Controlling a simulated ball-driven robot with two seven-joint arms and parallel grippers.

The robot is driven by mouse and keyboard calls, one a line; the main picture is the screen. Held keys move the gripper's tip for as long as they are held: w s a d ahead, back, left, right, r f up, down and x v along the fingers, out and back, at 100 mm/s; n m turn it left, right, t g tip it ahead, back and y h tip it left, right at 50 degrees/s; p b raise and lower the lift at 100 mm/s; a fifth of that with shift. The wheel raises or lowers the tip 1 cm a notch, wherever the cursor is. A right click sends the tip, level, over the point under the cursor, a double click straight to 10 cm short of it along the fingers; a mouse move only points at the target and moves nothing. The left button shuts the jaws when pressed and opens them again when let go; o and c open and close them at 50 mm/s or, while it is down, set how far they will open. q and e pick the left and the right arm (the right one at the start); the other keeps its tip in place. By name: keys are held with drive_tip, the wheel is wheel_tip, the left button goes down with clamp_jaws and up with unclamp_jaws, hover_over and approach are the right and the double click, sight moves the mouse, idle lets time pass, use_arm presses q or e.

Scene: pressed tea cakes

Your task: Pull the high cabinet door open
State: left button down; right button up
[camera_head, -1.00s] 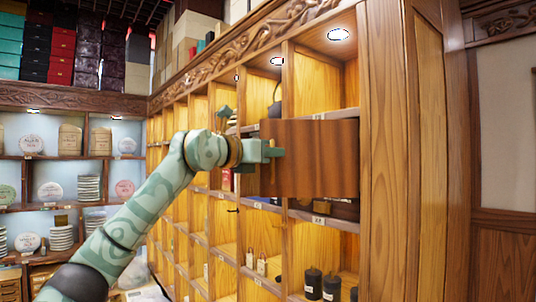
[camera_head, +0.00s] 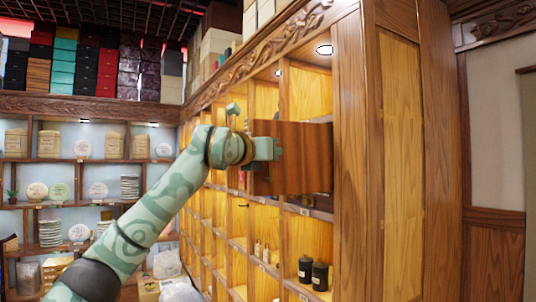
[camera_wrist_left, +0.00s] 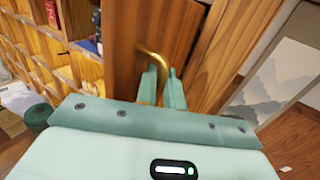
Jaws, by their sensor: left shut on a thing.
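The high cabinet door (camera_head: 300,155) is a dark brown wooden panel in the upper part of the shelf cabinet in the head view. It appears ajar, angled to the cabinet front, its right edge by the end post; how far it is open is hard to tell. My left gripper (camera_head: 275,149) is at the left part of the door. In the left wrist view, its fingers (camera_wrist_left: 162,88) are shut on a curved brass handle (camera_wrist_left: 153,57) on the door (camera_wrist_left: 135,35). My right gripper is not in view.
The wooden cabinet (camera_head: 348,200) has lit open compartments, some with black jars (camera_head: 312,272). A back shelf (camera_head: 75,105) holds tea cakes and packets. Stacked boxes (camera_head: 66,60) stand above. A pale wall (camera_head: 495,140) is at the right.

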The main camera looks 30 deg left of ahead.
use_arm(q)
drive_tip(key=shift+r, duration=0.2)
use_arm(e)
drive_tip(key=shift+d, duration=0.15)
